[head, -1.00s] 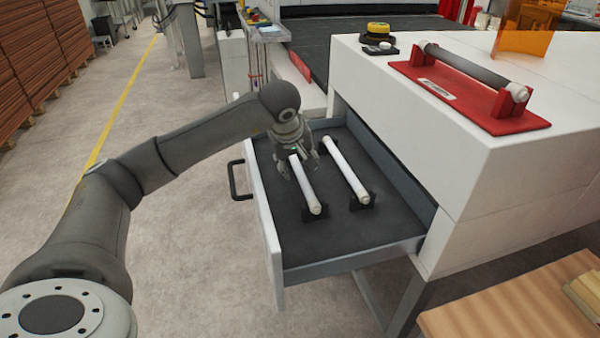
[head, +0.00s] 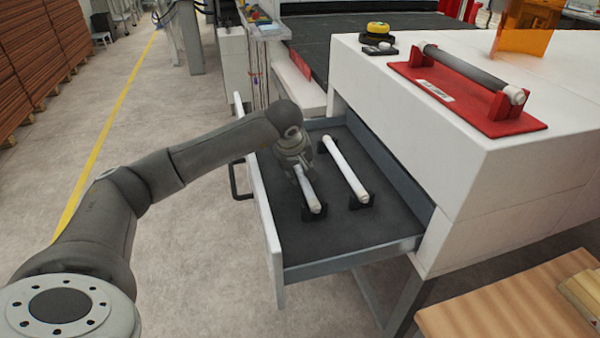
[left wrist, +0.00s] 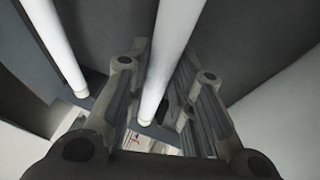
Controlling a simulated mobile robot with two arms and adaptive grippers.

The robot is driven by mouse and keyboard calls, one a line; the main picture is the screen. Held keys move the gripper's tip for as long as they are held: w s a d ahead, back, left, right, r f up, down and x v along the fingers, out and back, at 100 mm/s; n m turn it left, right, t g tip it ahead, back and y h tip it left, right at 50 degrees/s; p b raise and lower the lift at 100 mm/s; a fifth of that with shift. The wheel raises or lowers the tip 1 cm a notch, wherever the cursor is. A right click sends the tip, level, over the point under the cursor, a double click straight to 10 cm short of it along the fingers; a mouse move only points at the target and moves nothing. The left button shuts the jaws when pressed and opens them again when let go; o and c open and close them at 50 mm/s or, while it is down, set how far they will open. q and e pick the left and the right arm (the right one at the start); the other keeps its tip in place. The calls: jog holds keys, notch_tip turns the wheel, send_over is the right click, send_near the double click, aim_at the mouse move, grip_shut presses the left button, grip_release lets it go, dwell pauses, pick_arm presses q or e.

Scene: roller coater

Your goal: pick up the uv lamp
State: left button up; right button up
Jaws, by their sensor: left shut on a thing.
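Two white tube-shaped UV lamps lie in black end holders in the open drawer (head: 292,247). My left gripper (head: 302,170) is at the far part of the left lamp (head: 309,193), shut on it, and hides its far end. In the left wrist view this lamp (left wrist: 172,45) runs between the two fingers. The near end of the lamp still lies at its black holder. The right lamp (head: 345,168) lies apart, untouched, and also shows in the left wrist view (left wrist: 52,40). My right gripper is not in view.
A dark roller (head: 470,68) rests in a red cradle (head: 436,88) on the white machine top (head: 540,160), right of the drawer. A yellow-and-black button (head: 378,31) stands behind it. A wooden surface (head: 510,305) is at the lower right. Floor left of the drawer is clear.

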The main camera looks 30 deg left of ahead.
aim_at(302, 167)
pick_arm(q)
jog(key=shift+r, duration=0.15)
grip_shut()
jog(key=shift+r, duration=0.5)
notch_tip(302, 167, up, 2)
jog(key=shift+d+r+b, duration=0.1)
jog(key=shift+r+b, duration=0.1)
jog(key=shift+b, duration=0.45)
jog(key=s+d+r+b, duration=0.2)
jog(key=s+d+r, duration=0.5)
jog(key=s+r, duration=0.2)
jog(key=shift+s+d+r, duration=0.2)
jog(key=shift+s+d, duration=0.2)
jog(key=shift+s, duration=0.85)
jog(key=shift+o, duration=1.2)
grip_release()
jog(key=shift+c, duration=0.9)
